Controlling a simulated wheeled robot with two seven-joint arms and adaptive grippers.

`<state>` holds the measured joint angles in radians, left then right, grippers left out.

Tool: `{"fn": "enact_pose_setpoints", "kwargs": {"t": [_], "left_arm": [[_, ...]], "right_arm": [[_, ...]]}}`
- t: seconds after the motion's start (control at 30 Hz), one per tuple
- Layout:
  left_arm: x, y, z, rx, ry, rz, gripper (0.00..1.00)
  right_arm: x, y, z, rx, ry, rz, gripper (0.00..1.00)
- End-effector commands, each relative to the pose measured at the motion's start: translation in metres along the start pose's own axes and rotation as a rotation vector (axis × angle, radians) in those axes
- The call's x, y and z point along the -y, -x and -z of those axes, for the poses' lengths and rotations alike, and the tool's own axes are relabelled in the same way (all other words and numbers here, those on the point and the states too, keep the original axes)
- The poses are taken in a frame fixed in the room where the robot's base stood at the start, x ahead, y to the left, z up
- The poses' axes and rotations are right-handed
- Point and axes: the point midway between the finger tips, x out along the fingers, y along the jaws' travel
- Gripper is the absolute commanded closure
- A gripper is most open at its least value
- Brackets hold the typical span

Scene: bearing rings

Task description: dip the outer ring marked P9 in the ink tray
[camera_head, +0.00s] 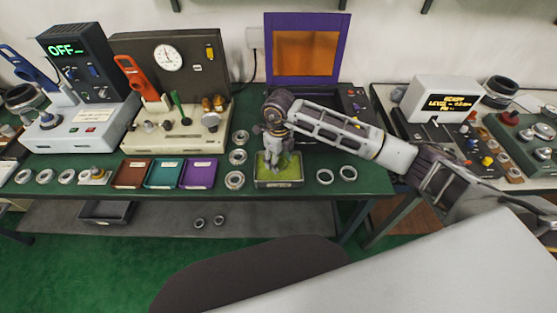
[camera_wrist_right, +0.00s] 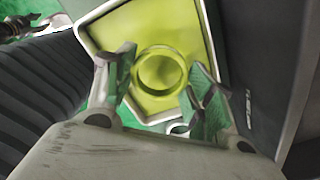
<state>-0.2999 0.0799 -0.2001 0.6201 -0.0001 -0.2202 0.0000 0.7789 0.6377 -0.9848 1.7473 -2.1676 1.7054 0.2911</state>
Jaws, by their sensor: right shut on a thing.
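The ink tray (camera_head: 262,184) is a shallow pale-walled tray with yellow-green ink, at the front edge of the green bench. My right gripper (camera_head: 277,164) points down into it from above. In the right wrist view, a ring (camera_wrist_right: 138,74) tinted yellow-green sits between the fingertips of the right gripper (camera_wrist_right: 160,74), over or in the ink; its exact depth cannot be told. The gripper is shut on this ring. Its mark is not readable, so I cannot confirm P9. In the head view the ring is hidden by the gripper. My left gripper is not in view.
Brown, teal and purple trays (camera_head: 164,174) stand further left. A dial-gauge device (camera_head: 160,122) and a purple-framed panel (camera_head: 306,78) stand behind.

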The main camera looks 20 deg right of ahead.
Motion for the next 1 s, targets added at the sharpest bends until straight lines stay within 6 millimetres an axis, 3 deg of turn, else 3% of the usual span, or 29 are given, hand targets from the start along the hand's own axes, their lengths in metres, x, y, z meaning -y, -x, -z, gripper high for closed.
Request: {"fn": "enact_pose_setpoints", "kwargs": {"t": [1.0], "left_arm": [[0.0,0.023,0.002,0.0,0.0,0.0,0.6]], "right_arm": [[0.0,0.042,0.0,0.0,0.0,0.0,0.72]]}}
